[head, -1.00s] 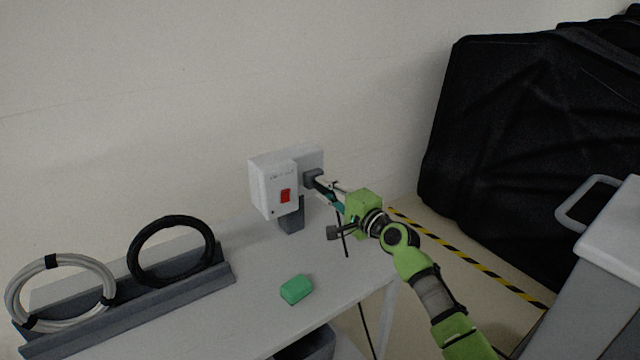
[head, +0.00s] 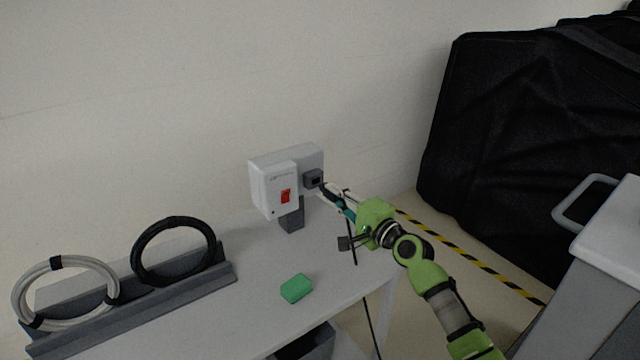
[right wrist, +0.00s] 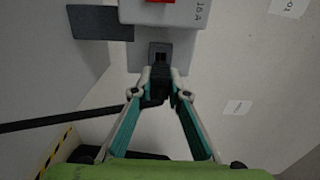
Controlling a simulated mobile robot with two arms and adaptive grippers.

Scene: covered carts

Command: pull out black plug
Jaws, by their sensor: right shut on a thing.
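The black plug (right wrist: 158,82) is between the fingertips of my right gripper (right wrist: 160,92), which is shut on it. In the head view my right gripper (head: 334,194) is just right of the white socket box (head: 274,189) with its red switch (head: 285,196). The dark grey socket (head: 311,177) on the box shows its opening, and it also shows in the right wrist view (right wrist: 160,50). The plug appears just outside the socket, in front of it; the exact gap is hard to tell. A black cable (right wrist: 60,119) runs from the plug. My left gripper is out of view.
A green block (head: 296,289) lies on the grey table (head: 230,312). A grey rack (head: 200,279) holds a white cable coil (head: 112,290) and a black coil (head: 135,262). A black covered cart (head: 520,130) and a grey cart (head: 600,235) stand at right.

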